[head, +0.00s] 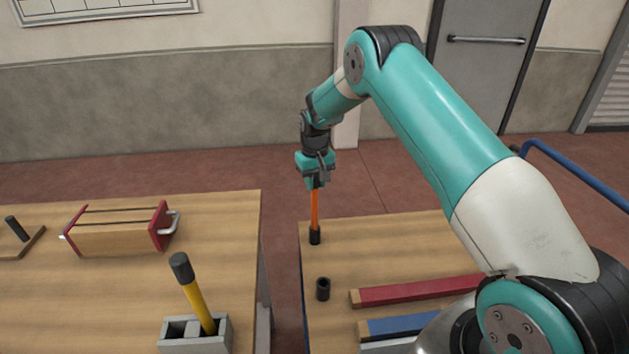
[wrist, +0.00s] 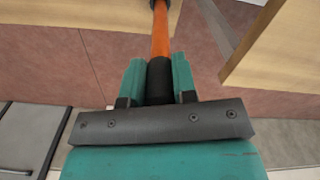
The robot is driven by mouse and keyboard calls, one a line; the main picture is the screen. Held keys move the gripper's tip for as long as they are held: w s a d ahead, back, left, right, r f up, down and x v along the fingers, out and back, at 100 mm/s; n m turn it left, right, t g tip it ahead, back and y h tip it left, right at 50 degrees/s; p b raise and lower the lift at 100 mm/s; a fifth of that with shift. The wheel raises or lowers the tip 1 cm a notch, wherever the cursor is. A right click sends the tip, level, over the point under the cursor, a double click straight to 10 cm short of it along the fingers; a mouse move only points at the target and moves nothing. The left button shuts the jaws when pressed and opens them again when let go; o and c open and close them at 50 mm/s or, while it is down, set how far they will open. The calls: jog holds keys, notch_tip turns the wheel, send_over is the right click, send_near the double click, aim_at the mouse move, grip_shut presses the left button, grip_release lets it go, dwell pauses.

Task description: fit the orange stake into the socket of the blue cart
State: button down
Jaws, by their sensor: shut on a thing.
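The orange stake (head: 315,210) stands near upright, and my gripper (head: 318,182) is shut on its black upper end. In the wrist view my gripper (wrist: 157,78) has a finger on each side of that black part, with the orange shaft (wrist: 161,35) beyond. The blue cart (head: 410,250) has a wooden top, a thin blue edge and a blue handle (head: 575,175). The stake's lower end meets a black socket (head: 315,237) at the cart top's far left corner. I cannot tell how deep it sits. A second black socket (head: 323,289) stands empty nearer me.
A red-faced bar (head: 420,291) and a blue-faced bar (head: 405,326) lie on the cart. Left, across a gap, a wooden table (head: 120,290) holds a red-ended box (head: 120,238) and a yellow stake (head: 197,303) leaning in a grey block (head: 168,335).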

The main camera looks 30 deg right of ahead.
jog(key=shift+f, duration=0.35)
jog(key=shift+f, duration=0.15)
jog(key=c, duration=0.9)
grip_release()
